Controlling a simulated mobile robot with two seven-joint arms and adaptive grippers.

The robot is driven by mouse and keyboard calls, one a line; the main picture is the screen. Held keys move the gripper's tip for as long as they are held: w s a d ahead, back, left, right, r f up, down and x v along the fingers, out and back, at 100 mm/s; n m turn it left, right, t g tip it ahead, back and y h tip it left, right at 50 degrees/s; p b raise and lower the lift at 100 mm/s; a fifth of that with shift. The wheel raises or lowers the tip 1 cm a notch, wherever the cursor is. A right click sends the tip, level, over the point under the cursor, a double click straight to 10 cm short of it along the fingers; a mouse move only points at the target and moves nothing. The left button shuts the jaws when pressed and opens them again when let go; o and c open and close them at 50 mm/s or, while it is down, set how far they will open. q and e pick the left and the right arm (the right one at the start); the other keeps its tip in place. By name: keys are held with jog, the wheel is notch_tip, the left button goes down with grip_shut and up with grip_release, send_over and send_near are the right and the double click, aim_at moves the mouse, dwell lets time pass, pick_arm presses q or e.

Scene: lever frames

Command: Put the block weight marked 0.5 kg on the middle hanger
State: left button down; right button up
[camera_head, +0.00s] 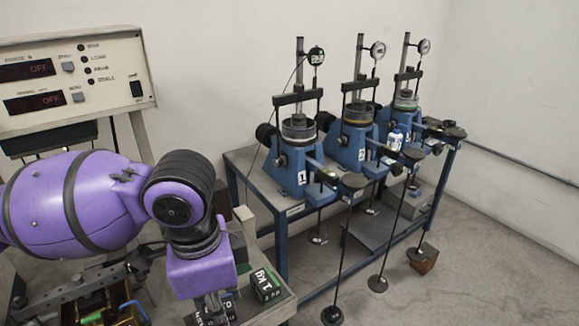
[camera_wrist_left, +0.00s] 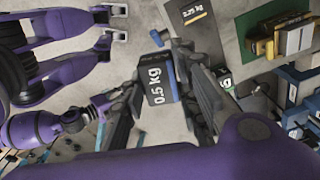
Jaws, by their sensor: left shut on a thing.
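The 0.5 kg block (camera_wrist_left: 155,82), dark with a blue band and white lettering, is between the fingers of my left gripper (camera_wrist_left: 172,88) in the left wrist view. My left gripper (camera_head: 211,304) is shut on it at the bottom of the head view, beside the small bench. The middle hanger (camera_head: 377,283) is a thin rod with a round black plate at its foot, hanging from the middle blue lever frame (camera_head: 354,138). It is well to the right of my gripper and apart from it. My right gripper does not show clearly in either view.
A green-labelled 1 kg block (camera_head: 265,284) stands on the bench close to my gripper. The near hanger (camera_head: 332,315) and far hanger (camera_head: 416,255) flank the middle one. A 0.25 kg block (camera_wrist_left: 193,14) shows in the wrist view.

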pick_arm(q)
jog(key=w+a+f+n, duration=0.3)
jog(key=w+a+n, duration=0.2)
jog(key=n, duration=0.9)
jog(key=shift+w+a+f, duration=0.15)
jog(key=shift+w+a, duration=0.05)
jog(key=shift+w, duration=1.05)
jog(key=shift+s, duration=0.15)
